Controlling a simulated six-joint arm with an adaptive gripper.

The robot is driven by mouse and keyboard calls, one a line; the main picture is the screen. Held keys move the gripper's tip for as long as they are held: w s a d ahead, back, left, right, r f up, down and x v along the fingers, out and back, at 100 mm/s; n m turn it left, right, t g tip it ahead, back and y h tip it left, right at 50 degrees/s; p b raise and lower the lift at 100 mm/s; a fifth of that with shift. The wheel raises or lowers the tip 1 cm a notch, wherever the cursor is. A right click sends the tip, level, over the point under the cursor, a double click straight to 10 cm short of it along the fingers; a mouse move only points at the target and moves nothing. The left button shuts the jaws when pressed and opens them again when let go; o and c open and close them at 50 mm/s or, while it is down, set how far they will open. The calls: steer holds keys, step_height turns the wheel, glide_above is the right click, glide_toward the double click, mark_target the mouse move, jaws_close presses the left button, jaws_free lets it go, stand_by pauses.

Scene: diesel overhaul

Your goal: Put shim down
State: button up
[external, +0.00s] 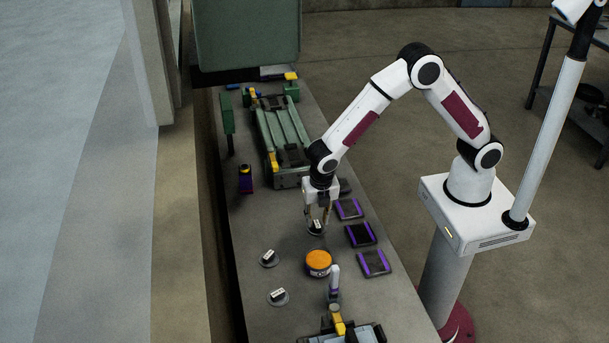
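My gripper (317,219) points straight down over the bench, right of its middle. Its two fingers reach down on either side of a small white-labelled piece (317,225) at a dark round base. I take this piece for the shim, but it is too small to be sure. I cannot tell whether the fingers press on it or stand apart from it, or whether it rests on the base. Two similar white-labelled pieces on round bases sit nearer the front left, one farther back (269,258) and one closer (278,296).
An orange-topped round container (318,262) stands just in front of my gripper. Several dark pads with purple edges (361,235) lie to the right. A green fixture (283,135) fills the back of the grey bench (255,320). A yellow-and-white device (337,320) stands at the front.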

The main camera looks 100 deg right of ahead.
mark_target(319, 227)
step_height(319, 227, up, 11)
steer(key=a, duration=0.1)
steer(key=shift+a+f, duration=0.2)
steer(key=shift+a, duration=0.1)
stand_by(0.6)
steer(key=s+r+m+t+y, duration=0.1)
steer(key=s+r+m+t, duration=0.2)
steer(key=s+r+m, duration=0.75)
steer(key=s+r+m+t, duration=0.1)
steer(key=s+r+m, duration=0.1)
steer(key=s, duration=0.7)
steer(key=s+a+r+m+t, duration=0.1)
steer(key=s+r+m, duration=0.1)
steer(key=s+m, duration=0.3)
steer(key=s, duration=0.4)
steer(key=shift+r+t+y, duration=0.3)
steer(key=shift+r+y, duration=0.05)
steer(key=shift+y, duration=0.05)
steer(key=shift+s+m, duration=0.1)
steer(key=shift+m, duration=0.15)
